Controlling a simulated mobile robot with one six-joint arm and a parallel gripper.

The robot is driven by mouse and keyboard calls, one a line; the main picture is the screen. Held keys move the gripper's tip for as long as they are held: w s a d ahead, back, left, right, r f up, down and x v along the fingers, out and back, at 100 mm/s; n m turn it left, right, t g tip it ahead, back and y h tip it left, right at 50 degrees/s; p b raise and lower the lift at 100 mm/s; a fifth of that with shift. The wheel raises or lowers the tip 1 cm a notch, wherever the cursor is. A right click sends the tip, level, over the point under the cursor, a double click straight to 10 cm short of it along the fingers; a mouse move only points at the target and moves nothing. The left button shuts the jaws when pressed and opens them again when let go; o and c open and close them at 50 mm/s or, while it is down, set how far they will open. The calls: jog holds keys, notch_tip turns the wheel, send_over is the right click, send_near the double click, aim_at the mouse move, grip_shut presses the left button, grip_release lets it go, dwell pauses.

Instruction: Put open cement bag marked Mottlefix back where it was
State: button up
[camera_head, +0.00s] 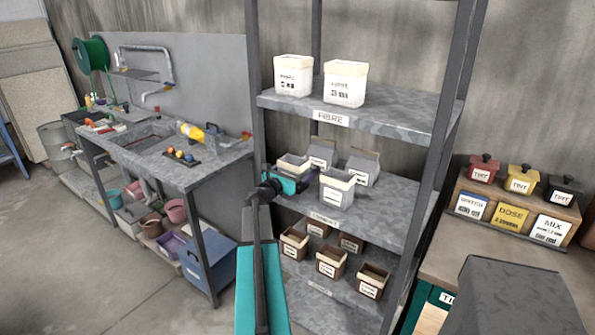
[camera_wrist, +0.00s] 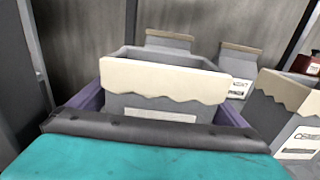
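My gripper (camera_head: 297,181) is at the left part of the middle shelf. Its purple fingers lie along both sides of an open grey bag (camera_head: 291,168) with a torn cream rim, pressed against it. The same bag fills the middle of the wrist view (camera_wrist: 160,84), upright, its mouth open. Its label is mostly hidden behind my gripper, so I cannot read Mottlefix on it. A second open bag (camera_head: 336,192) stands to its right on the middle shelf (camera_head: 385,212). I cannot tell whether the held bag touches the shelf.
Two folded-top grey bags (camera_head: 321,152) (camera_head: 362,167) stand behind. Cream fibre bags (camera_head: 344,84) stand on the upper shelf, brown open boxes (camera_head: 331,262) on the lower. A rack post (camera_head: 258,95) rises close left of my gripper. A sink bench (camera_head: 160,150) stands further left.

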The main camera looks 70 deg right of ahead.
jog(key=shift+r, duration=0.1)
jog(key=shift+r, duration=0.15)
jog(key=shift+w+a, duration=0.1)
jog(key=shift+a, duration=0.25)
jog(key=b+v, duration=0.2)
jog(key=v, duration=0.9)
jog(key=shift+a, duration=0.2)
dwell(0.3)
